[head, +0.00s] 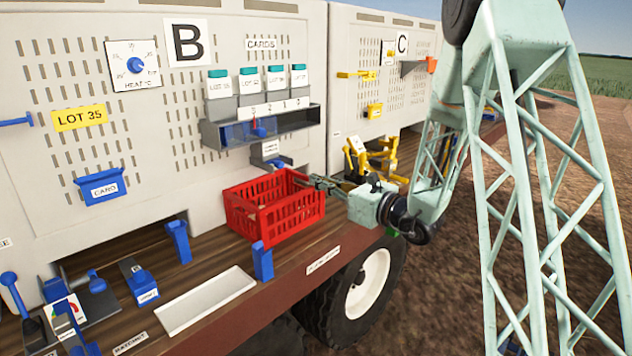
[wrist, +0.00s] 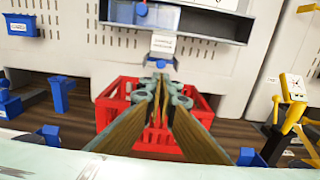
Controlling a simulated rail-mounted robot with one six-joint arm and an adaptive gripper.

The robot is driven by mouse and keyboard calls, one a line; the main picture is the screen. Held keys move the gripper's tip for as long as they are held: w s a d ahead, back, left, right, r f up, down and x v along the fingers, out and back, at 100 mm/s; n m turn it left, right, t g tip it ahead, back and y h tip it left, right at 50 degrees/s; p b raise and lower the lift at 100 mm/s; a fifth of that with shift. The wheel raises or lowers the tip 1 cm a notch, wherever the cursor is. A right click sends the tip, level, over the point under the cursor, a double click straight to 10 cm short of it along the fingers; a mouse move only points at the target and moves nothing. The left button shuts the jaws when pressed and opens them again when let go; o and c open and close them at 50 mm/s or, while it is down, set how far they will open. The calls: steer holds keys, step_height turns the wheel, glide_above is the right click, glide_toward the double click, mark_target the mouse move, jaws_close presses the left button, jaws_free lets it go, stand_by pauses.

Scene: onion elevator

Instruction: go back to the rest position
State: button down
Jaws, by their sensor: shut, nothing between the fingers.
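My gripper (head: 300,180) is at the end of my pale green arm, over the right rim of the red crate (head: 247,221) in the head view. In the wrist view my gripper (wrist: 160,82) points forward above the red crate (wrist: 112,103), with its fingers together and nothing between them. The fingers and their links hide part of the crate's inside, so I cannot tell what lies in it.
A shelf (head: 262,130) with several cards above it is fixed to the panel above the crate. A white tray (head: 206,301) and blue posts (head: 262,262) stand left of the crate. A yellow device (head: 357,158) is close to my wrist. Open ground lies right.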

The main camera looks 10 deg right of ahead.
steer(key=s+a+r+n+g+y, duration=0.2)
steer(key=s+a+r+n+g, duration=0.15)
steer(key=s+a, duration=0.35)
steer(key=s+a+r+n+g+y, duration=0.25)
steer(key=s+a+r+n, duration=0.2)
steer(key=s+a, duration=0.25)
steer(key=s+a+n+g+h, duration=0.1)
steer(key=s+a+n+g, duration=0.25)
steer(key=s, duration=0.65)
steer(key=s+a+n+g+h, duration=0.2)
steer(key=s+n+g, duration=0.15)
steer(key=s, duration=0.65)
steer(key=s+d+f+n+g+h+b, duration=0.1)
steer(key=s+d+n+h, duration=0.25)
steer(key=s, duration=0.55)
steer(key=s+d+f+n+h, duration=0.1)
steer(key=s+d+n+h, duration=0.2)
steer(key=s, duration=0.5)
steer(key=s+d+n+t+h, duration=0.1)
steer(key=s+d+n+h, duration=0.1)
steer(key=d, duration=0.5)
steer(key=s+d+n+t+h, duration=0.2)
steer(key=s+d+n+h, duration=0.1)
steer(key=s+d+n, duration=0.2)
steer(key=shift+s+d+b, duration=0.4)
steer(key=shift+s+d, duration=0.55)
steer(key=shift+d, duration=0.75)
